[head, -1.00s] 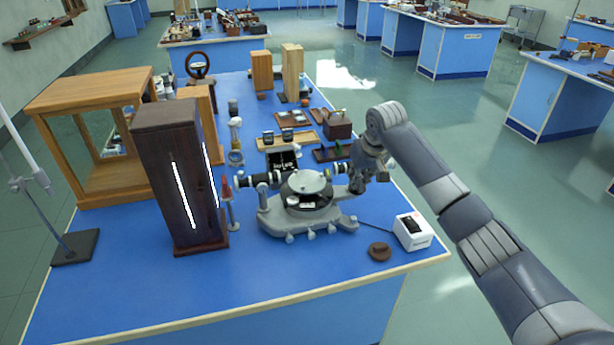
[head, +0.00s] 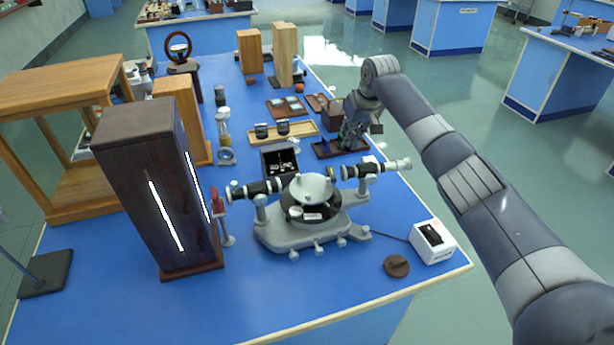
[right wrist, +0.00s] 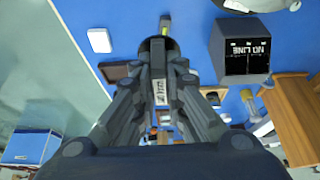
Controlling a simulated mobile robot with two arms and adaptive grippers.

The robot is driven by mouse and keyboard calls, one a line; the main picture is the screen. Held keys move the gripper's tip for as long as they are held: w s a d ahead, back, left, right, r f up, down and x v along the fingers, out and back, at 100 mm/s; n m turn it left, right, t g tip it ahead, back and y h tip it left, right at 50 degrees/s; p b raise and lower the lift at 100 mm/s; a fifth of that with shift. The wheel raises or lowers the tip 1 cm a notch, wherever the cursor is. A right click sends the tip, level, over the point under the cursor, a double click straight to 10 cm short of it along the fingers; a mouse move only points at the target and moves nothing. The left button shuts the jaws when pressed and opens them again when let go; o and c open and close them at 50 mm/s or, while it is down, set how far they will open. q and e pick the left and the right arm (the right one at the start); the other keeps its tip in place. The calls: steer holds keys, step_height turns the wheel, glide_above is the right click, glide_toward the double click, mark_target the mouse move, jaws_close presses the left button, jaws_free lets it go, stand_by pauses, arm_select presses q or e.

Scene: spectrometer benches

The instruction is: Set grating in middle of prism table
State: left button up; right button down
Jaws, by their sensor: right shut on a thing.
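The spectrometer (head: 300,230) stands on the blue bench, with the pale round prism table (head: 313,187) at its centre. Nothing upright shows on the prism table. My right gripper (head: 352,138) is behind the spectrometer, low over a dark wooden tray (head: 325,151). In the right wrist view its fingers (right wrist: 160,65) are closed around a small piece with a white printed label, which appears to be the grating (right wrist: 160,93). The fingers hide most of this piece. Whether it touches the tray cannot be told. My left gripper is not in view.
The telescope (head: 385,167) reaches right from the spectrometer, close in front of my right gripper. A black open box (head: 280,160) stands behind it. A tall dark lamp housing (head: 150,200) stands at left. A white box (head: 432,243) and brown disc (head: 397,266) lie front right.

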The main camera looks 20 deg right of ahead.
steer(key=s+a+p, duration=0.1)
steer(key=a, duration=0.2)
steer(key=s+a+p, duration=0.1)
steer(key=s+a, duration=0.1)
steer(key=s+a+p, duration=0.1)
steer(key=s+a, duration=0.1)
steer(key=a, duration=0.1)
steer(key=shift+s+a+r+p, duration=0.15)
steer(key=shift+s+a+p, duration=0.1)
steer(key=shift+a+p, duration=0.1)
steer(key=a, duration=0.1)
steer(key=s+a, duration=0.1)
steer(key=a+p, duration=0.1)
steer(key=shift+s+a+f, duration=0.2)
steer(key=shift+a+f, duration=0.05)
steer(key=shift+f, duration=0.05)
steer(key=shift+s+a+f+p, duration=0.15)
steer(key=shift+s+a+p, duration=0.25)
steer(key=shift+a, duration=0.35)
steer(key=shift+s+f, duration=0.15)
steer(key=shift+f, duration=0.05)
step_height(320, 180, down, 2)
steer(key=shift+f+p, duration=0.2)
steer(key=shift+p, duration=0.45)
steer(key=shift+f, duration=0.35)
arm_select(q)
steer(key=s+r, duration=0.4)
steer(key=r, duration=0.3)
arm_select(e)
steer(key=shift+f, duration=0.15)
